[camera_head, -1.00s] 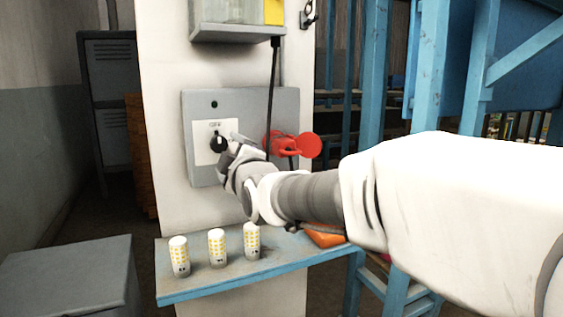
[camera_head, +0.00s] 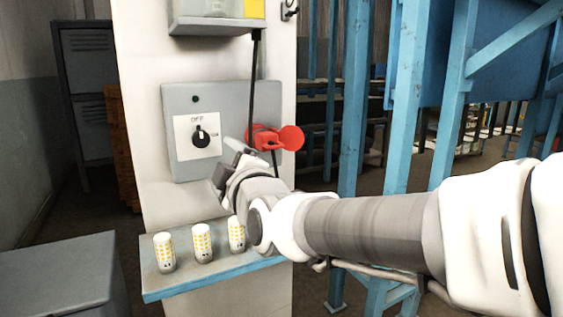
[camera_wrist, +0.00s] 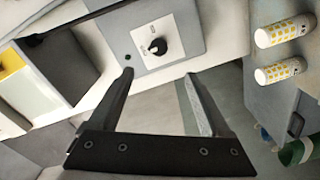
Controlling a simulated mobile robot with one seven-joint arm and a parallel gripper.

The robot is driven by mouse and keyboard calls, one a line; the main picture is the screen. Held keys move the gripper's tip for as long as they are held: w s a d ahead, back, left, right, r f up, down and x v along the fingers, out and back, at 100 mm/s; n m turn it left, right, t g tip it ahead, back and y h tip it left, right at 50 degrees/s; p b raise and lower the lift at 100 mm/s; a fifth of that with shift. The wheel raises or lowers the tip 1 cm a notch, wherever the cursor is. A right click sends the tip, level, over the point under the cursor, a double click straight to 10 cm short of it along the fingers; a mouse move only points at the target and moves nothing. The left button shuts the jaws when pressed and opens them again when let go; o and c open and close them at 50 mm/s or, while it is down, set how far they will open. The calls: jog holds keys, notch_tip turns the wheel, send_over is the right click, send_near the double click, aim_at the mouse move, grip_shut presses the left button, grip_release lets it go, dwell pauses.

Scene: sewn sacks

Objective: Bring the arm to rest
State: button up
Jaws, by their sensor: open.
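My gripper (camera_head: 232,165) is in front of the white pillar, below and right of the black rotary knob (camera_head: 201,136). In the wrist view my gripper (camera_wrist: 157,78) shows two dark fingers spread apart with nothing between them. The knob (camera_wrist: 158,46) lies beyond the fingertips, apart from them, on a white plate of the grey switch panel (camera_head: 180,100). My arm reaches in from the right side of the head view.
A red lock-like object (camera_head: 272,138) is on the panel's right side. Several white-and-yellow cylinders (camera_head: 202,243) stand on the blue-edged shelf (camera_head: 165,285) below. A grey cabinet (camera_head: 60,275) is at lower left. Blue posts (camera_head: 405,110) stand right.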

jog(key=s+d+f+m+g+h, duration=0.2)
jog(key=s+d+f+m, duration=0.15)
jog(key=d, duration=0.45)
jog(key=s+d+f+m+g+h, duration=0.25)
jog(key=d+f+m, duration=0.25)
jog(key=d, duration=0.3)
jog(key=s+d+f+m+g+h, duration=0.2)
jog(key=s+d+f+m+g, duration=0.1)
jog(key=s+d+f+m, duration=0.4)
jog(key=s+d+f+m+g+h, duration=0.2)
jog(key=s+d+m+h, duration=0.15)
jog(key=s+d, duration=0.4)
notch_tip(320, 180, up, 23)
jog(key=s+a+p, duration=0.1)
jog(key=a+p, duration=0.1)
jog(key=p, duration=2.1)
jog(key=shift+s+a+y, duration=0.15)
jog(key=shift+y, duration=0.25)
jog(key=shift+f, duration=0.1)
jog(key=shift+c, duration=0.2)
